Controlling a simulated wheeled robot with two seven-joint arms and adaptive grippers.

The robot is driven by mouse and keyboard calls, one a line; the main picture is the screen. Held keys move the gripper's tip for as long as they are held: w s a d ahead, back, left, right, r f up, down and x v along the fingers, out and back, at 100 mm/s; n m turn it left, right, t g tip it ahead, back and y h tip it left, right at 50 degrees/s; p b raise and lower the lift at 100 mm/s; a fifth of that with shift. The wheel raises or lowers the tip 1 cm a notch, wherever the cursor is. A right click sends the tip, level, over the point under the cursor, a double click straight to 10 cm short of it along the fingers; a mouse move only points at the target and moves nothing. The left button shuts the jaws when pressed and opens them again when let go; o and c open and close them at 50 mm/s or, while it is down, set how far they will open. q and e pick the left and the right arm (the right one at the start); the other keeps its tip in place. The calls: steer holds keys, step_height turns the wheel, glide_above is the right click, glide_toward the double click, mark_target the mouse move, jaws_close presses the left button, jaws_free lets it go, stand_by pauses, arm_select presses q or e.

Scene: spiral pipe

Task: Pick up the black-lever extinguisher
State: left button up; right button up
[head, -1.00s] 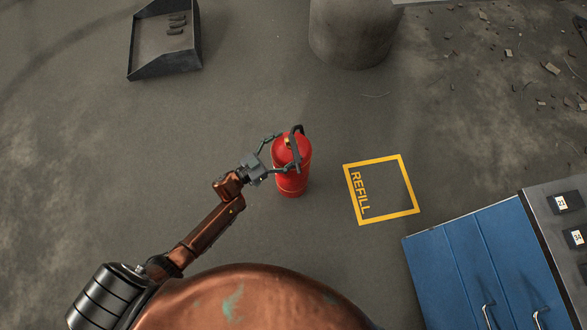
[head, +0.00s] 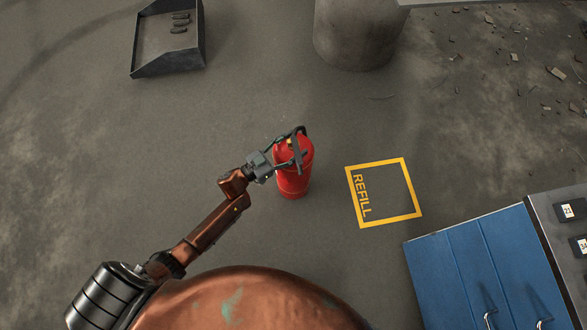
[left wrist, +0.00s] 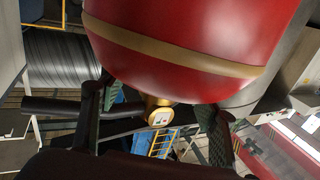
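The red extinguisher (head: 294,180) with a black lever stands upright on the floor in the middle of the head view. My left gripper (head: 297,146) is at its top, with one finger on each side of the neck. In the left wrist view, the red body (left wrist: 195,35) with a tan band fills the top. The brass neck and round gauge (left wrist: 161,117) lie between my two spread fingers (left wrist: 155,102), with gaps visible on both sides. A dark bar crosses at the left. The fingertips are partly hidden. My right gripper is not in view.
A yellow square marked REFILL (head: 384,192) is on the floor to the right. A blue cabinet (head: 480,265) stands at lower right. A dark metal tray (head: 150,45) and a grey cylinder (head: 355,45) are at the back. Rubble lies at upper right.

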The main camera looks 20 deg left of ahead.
arm_select(q)
steer(key=shift+s+f, duration=0.2)
steer(key=shift+f, duration=0.35)
steer(key=c, duration=1.1)
jaws_close()
steer(key=shift+f, duration=0.1)
steer(key=shift+w+d+r, duration=0.1)
steer(key=shift+w+r, duration=0.05)
steer(key=shift+r, duration=0.3)
steer(key=shift+w+d+r, duration=0.1)
steer(key=shift+r, duration=0.3)
